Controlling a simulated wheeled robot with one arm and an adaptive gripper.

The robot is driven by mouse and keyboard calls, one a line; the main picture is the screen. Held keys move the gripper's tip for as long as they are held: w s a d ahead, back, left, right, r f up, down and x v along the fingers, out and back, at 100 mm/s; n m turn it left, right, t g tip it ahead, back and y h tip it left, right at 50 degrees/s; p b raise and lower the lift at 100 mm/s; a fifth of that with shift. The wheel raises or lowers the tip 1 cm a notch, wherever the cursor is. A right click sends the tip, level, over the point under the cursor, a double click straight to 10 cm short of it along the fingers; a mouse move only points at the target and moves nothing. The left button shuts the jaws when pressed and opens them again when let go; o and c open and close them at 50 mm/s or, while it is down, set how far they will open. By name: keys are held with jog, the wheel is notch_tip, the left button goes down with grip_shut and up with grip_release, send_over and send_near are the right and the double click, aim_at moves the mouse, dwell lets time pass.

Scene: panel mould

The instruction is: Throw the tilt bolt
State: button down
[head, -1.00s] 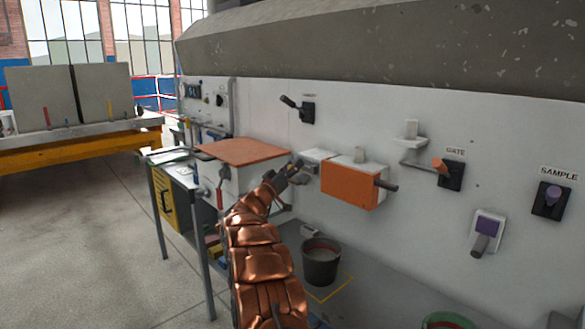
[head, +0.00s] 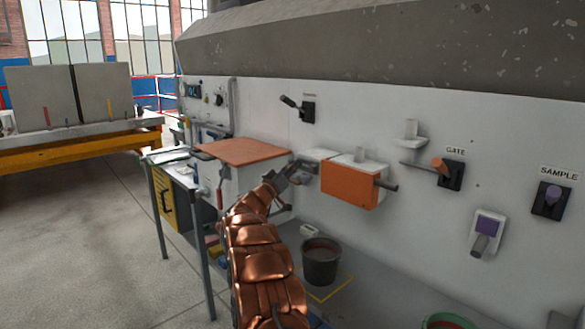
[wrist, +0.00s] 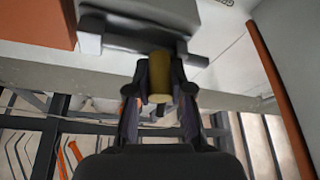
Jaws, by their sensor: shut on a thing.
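My gripper (wrist: 159,95) is shut on a short brass-coloured bolt handle (wrist: 159,72), which sits between the two fingers in the wrist view. The handle stands out from a dark bar under a grey housing (wrist: 150,14). In the head view my gripper (head: 301,171) is at the wall, beside the pale housing (head: 319,155) to the left of the orange box (head: 350,186). The handle is too small and covered to make out there. How far the bolt is thrown cannot be told.
An orange-topped cabinet (head: 243,151) stands close to the left of my gripper. A dark bucket (head: 321,263) stands on the floor below. Levers marked GATE (head: 450,174) and SAMPLE (head: 551,199) are on the wall at right. The floor at left is clear.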

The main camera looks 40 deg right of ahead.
jog(key=shift+s, duration=0.15)
jog(key=shift+s+r+p, duration=0.2)
jog(key=shift+s+p, duration=0.1)
jog(key=shift+s, duration=2.15)
jog(key=shift+s+f, duration=0.15)
jog(key=shift+d, duration=0.1)
jog(key=c, duration=1)
grip_release()
jog(key=shift+s, duration=0.1)
jog(key=shift+c, duration=0.2)
jog(key=shift+a, duration=0.2)
jog(key=shift+a+f, duration=0.15)
jog(key=shift+a, duration=0.1)
jog(key=v, duration=1.1)
